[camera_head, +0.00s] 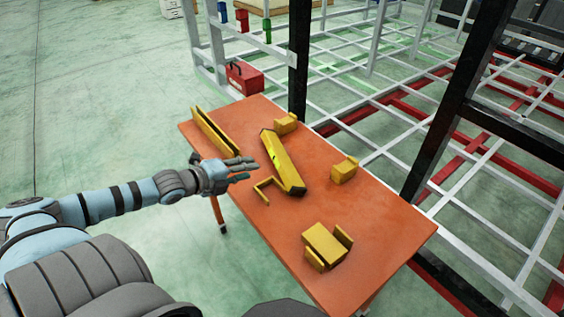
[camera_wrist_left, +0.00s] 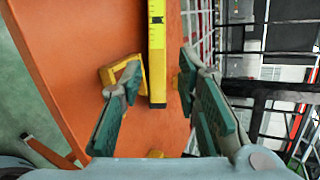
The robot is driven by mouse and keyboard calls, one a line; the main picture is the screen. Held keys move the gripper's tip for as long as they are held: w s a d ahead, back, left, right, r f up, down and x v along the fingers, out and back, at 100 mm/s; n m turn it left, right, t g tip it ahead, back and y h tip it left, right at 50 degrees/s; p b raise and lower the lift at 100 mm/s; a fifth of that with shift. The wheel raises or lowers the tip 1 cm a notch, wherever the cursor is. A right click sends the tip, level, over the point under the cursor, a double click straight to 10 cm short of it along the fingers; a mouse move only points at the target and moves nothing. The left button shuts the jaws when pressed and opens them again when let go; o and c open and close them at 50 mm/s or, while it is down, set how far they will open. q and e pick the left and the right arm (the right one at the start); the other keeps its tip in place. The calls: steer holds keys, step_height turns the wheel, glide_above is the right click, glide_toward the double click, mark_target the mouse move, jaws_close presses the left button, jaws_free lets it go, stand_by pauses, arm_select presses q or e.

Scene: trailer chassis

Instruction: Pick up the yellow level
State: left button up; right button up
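The yellow level (camera_head: 283,160) is a long bar with dark ends and a small bright green patch, lying flat on the orange table (camera_head: 375,220). In the left wrist view the level (camera_wrist_left: 157,45) runs from the top edge down to a dark end, between the lines of my two fingers. My left gripper (camera_head: 246,170) is open and empty, just left of the level in the head view and apart from it. In the wrist view its green-padded fingers (camera_wrist_left: 160,80) are spread wide. My right gripper is not in view.
A yellow angle bracket (camera_head: 262,191) lies close beside the level. A long yellow channel (camera_head: 214,131) and yellow blocks (camera_head: 286,123), (camera_head: 343,171), (camera_head: 324,244) also lie on the table. A red toolbox (camera_head: 244,78) and a black post (camera_head: 299,60) stand behind it.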

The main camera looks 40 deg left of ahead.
mark_target(278, 165)
arm_select(q)
steer(key=w+f+b, duration=0.2)
steer(key=f+b, duration=0.1)
steer(key=b, duration=0.1)
steer(key=shift+w+f+b, duration=0.1)
steer(key=shift+w+b, duration=0.25)
steer(key=shift+b, duration=0.05)
steer(key=b+x, duration=0.2)
steer(key=x, duration=0.1)
steer(key=shift+w+r, duration=0.2)
steer(key=shift+r, duration=0.1)
steer(key=shift+w+d, duration=0.15)
steer(key=shift+w, duration=0.2)
steer(key=x, duration=0.3)
steer(key=b+x, duration=0.1)
steer(key=x, duration=0.1)
steer(key=shift+w+d, duration=0.2)
steer(key=shift+d, duration=0.1)
jaws_close()
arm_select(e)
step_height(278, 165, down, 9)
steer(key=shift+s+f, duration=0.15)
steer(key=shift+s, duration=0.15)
